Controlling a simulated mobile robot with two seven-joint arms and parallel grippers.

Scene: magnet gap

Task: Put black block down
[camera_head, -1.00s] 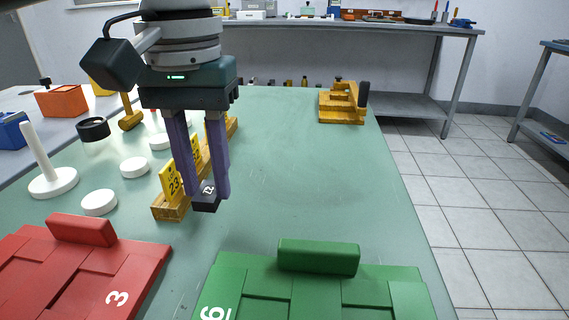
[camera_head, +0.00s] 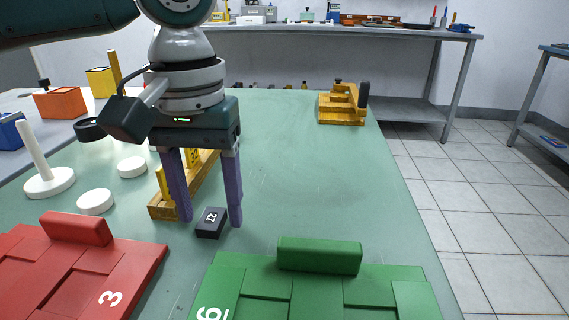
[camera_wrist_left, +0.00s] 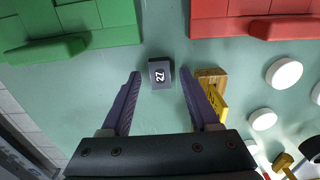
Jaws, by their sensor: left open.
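The black block (camera_head: 211,222) has a white number on top and lies on the green table top (camera_head: 300,180), behind the gap between the red and green boards. It also shows in the left wrist view (camera_wrist_left: 160,73). My left gripper (camera_head: 211,221) is open, one purple finger on each side of the block with a gap to each. In the left wrist view the left gripper (camera_wrist_left: 158,72) is also spread, with the block between and just beyond its fingertips. My right gripper is not in view.
A red board (camera_head: 75,270) and a green board (camera_head: 318,257) lie in front. A wooden rack (camera_head: 162,209) with yellow number cards stands just left of the block. White discs (camera_head: 95,201) and a white peg stand (camera_head: 48,181) are further left.

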